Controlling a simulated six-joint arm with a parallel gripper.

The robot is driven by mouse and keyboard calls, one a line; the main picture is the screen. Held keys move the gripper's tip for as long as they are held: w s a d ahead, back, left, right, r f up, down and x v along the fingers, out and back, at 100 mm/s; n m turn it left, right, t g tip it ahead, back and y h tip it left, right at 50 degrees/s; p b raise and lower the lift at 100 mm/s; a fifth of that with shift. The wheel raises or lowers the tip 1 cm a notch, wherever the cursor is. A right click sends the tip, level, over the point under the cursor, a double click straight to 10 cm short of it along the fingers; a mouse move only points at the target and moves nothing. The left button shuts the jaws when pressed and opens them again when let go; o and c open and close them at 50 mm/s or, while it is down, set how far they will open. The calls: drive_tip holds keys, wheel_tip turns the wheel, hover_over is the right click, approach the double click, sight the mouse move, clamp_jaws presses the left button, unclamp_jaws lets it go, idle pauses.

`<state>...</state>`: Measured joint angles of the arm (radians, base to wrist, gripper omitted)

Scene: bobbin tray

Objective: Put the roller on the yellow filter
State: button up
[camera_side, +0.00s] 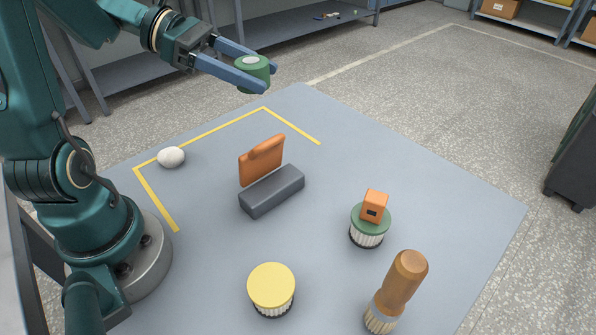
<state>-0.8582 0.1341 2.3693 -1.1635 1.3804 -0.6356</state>
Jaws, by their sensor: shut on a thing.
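The roller (252,72) looks like a short green cylinder with a pale round centre on its top. My gripper (254,75), with blue fingers, is shut on it and holds it in the air beyond the table's far edge in the side view. Parts of its side are hidden by the fingers. The yellow filter (271,285) stands upright near the front of the table, with a flat yellow top and a white pleated side. Its top is bare. My gripper is far above and behind it, well apart.
A green-topped filter (367,239) carries an orange block (374,206). A wooden-handled brush (402,281) stands at front right. An orange piece (261,161) rises by a grey block (272,191) mid-table. A white ball (171,157) lies left. The table's right side is clear.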

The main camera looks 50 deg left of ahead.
drive_tip(key=s+d+r+m+g+h, duration=0.1)
drive_tip(key=s+d+m+g+h, duration=0.3)
drive_tip(key=m+g, duration=0.4)
drive_tip(key=m+g+y, duration=0.5)
drive_tip(key=m+g, duration=0.2)
drive_tip(key=g, duration=0.2)
hover_over(271, 284)
wheel_tip(271, 284, down, 9)
drive_tip(key=shift+a+f, duration=0.1)
drive_tip(key=shift+a, duration=0.05)
drive_tip(key=shift+f, duration=0.15)
drive_tip(key=shift+f+t+h, duration=0.3)
drive_tip(key=shift+f, duration=1.6)
drive_tip(key=shift+f, duration=0.25)
drive_tip(key=shift+f, duration=0.35)
drive_tip(key=o, duration=1.4)
drive_tip(key=shift+o, duration=0.2)
